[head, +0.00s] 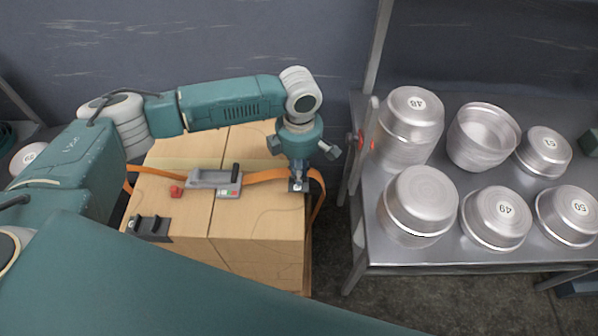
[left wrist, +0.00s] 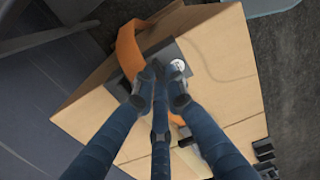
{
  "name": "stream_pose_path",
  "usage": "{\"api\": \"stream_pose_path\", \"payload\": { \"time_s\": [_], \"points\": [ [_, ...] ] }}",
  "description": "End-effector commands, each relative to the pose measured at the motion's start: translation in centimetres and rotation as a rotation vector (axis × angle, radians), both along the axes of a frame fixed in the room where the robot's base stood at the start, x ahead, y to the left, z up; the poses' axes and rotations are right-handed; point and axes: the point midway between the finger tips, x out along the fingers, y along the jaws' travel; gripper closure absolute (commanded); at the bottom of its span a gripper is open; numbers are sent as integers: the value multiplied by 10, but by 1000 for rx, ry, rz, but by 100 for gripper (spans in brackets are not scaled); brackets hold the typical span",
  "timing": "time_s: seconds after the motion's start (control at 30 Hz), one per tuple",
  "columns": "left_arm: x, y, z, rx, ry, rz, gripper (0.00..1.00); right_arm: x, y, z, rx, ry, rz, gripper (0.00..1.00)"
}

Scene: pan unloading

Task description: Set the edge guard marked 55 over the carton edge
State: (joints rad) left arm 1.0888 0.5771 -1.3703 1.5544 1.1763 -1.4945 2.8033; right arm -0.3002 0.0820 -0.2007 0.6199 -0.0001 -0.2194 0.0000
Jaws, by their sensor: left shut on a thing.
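A dark edge guard (head: 298,187) is at the right edge of the carton (head: 258,255), under my left gripper (head: 297,178). In the left wrist view the guard (left wrist: 186,57) shows as a dark plate with a round white label, too small to read, lying along the carton edge by the orange strap (left wrist: 129,50). My left gripper (left wrist: 158,95) is shut on it, and the fingers hide part of it. I cannot tell whether the guard is fully seated on the edge. My right gripper is not in view.
A grey strap tensioner (head: 215,181) and a red piece (head: 176,191) sit on the carton top. Another dark piece (head: 150,228) lies near its left front. A metal table (head: 375,225) with several pans (head: 418,205) stands to the right, across a narrow gap.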

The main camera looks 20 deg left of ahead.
Motion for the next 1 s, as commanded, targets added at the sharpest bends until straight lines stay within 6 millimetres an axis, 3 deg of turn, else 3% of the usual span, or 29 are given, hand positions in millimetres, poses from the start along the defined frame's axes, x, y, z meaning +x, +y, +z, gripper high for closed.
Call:
{"api": "stream_pose_path", "payload": {
  "time_s": [0.47, 1.0],
  "points": [
    [1, 0, -25, 0, -2, -1, 100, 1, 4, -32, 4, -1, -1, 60],
    [0, 0, -48, -1, 0, 0, 100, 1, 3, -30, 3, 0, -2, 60]
  ]
}}
